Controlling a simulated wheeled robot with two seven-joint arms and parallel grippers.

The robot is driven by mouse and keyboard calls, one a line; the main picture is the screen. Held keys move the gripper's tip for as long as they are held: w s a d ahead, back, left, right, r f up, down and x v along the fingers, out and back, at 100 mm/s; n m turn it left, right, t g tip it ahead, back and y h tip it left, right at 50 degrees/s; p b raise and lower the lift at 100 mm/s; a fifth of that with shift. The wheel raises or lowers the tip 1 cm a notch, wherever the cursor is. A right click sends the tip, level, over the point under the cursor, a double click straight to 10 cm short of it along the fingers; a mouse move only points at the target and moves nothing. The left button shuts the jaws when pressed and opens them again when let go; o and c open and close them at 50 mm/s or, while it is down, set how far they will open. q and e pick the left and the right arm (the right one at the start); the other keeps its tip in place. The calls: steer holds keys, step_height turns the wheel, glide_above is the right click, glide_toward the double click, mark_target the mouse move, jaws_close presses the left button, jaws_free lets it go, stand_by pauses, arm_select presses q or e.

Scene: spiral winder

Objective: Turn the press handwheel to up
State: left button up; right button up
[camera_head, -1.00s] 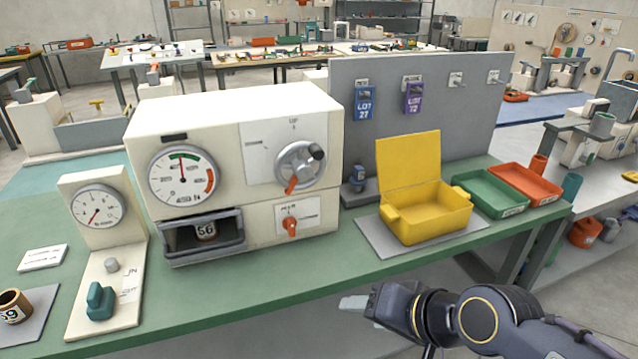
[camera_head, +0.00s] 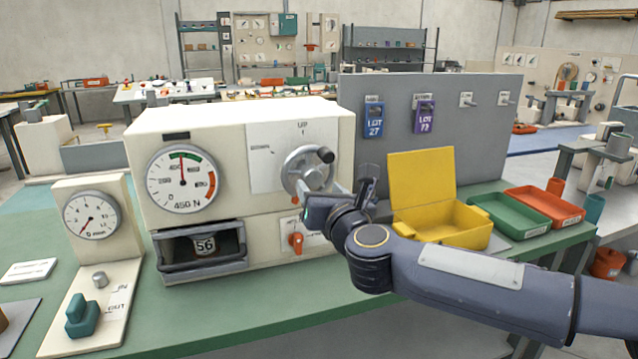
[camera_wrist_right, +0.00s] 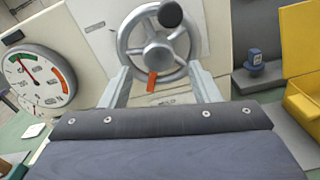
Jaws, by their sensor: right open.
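The press handwheel (camera_head: 312,177) is a grey wheel with a black knob (camera_head: 326,155) at its upper right, on the front of the cream press. An orange pointer at its lower side points down in the right wrist view (camera_wrist_right: 152,82). The plate behind it reads UP at the top and DOWN at the left. My right gripper (camera_head: 345,190) is just in front of the wheel's lower right. In the right wrist view its two fingers (camera_wrist_right: 161,88) are spread apart, with the wheel (camera_wrist_right: 157,46) ahead between them. Contact cannot be told. My left gripper is not in view.
An orange lever (camera_head: 296,241) sits below the wheel. The press dial (camera_head: 182,180) is left of it, above an opening holding a part marked 56 (camera_head: 205,244). A yellow box (camera_head: 440,222) with raised lid and green and red trays stand to the right.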

mark_target(314, 181)
steer(key=shift+x, duration=1.8)
steer(key=c, duration=1)
